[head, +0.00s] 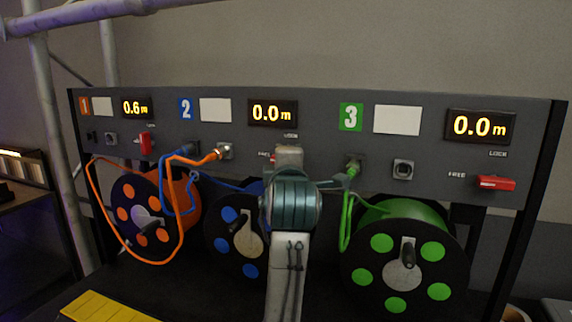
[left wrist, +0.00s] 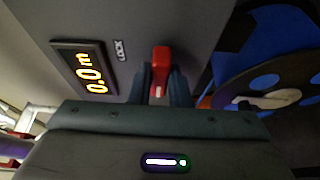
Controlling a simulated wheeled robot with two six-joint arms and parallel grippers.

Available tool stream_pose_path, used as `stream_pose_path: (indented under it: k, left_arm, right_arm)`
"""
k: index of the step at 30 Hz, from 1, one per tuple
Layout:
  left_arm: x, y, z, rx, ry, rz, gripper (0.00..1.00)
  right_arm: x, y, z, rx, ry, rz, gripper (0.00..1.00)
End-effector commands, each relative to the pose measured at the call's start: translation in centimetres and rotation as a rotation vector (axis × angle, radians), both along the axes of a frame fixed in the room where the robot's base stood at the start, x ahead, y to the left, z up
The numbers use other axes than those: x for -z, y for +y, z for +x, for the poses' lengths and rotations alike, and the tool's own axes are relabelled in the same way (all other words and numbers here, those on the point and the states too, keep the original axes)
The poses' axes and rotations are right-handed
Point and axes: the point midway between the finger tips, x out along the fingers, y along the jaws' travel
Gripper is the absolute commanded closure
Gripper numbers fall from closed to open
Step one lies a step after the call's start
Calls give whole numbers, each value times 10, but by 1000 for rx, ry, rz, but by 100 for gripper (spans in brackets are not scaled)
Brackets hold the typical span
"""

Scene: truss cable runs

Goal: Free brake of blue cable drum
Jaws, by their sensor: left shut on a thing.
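The blue cable drum (head: 229,215) sits under panel section 2, partly hidden behind my left arm. Its display (head: 272,113) reads 0.0 m. My left gripper (left wrist: 161,88) is shut on the red brake lever (left wrist: 161,60), with a finger on each side. The lever lies across the panel, its white-marked end towards the FREE side. The LOCK label shows in the left wrist view. In the head view the gripper body covers most of the lever; only a red edge shows beside FREE. My right gripper is not in view.
An orange drum (head: 182,197) with a looped orange cable (head: 95,205) stands left, its red lever (head: 145,143) upright. A green drum (head: 440,262) stands right, its red lever (head: 496,183) lying across. A blue cable loop hangs left of my arm. Scaffold tubes (head: 45,120) stand far left.

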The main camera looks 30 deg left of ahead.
Motion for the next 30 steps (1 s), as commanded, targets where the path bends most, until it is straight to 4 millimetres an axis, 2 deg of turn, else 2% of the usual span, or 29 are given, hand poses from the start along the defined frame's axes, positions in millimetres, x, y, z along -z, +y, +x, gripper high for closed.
stream_pose_path:
  k: [17, 18, 21, 30]
  left_arm:
    - [0, 0, 0, 1, -9, -36, 100]
    - [0, 0, 0, 1, -9, -34, 82]
    - [0, 0, 0, 1, -9, -34, 62]
    - [0, 0, 0, 1, -8, -34, 62]
  right_arm:
    - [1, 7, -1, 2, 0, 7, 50]
    - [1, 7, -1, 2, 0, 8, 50]
    - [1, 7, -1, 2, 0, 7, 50]
    - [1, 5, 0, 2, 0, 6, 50]
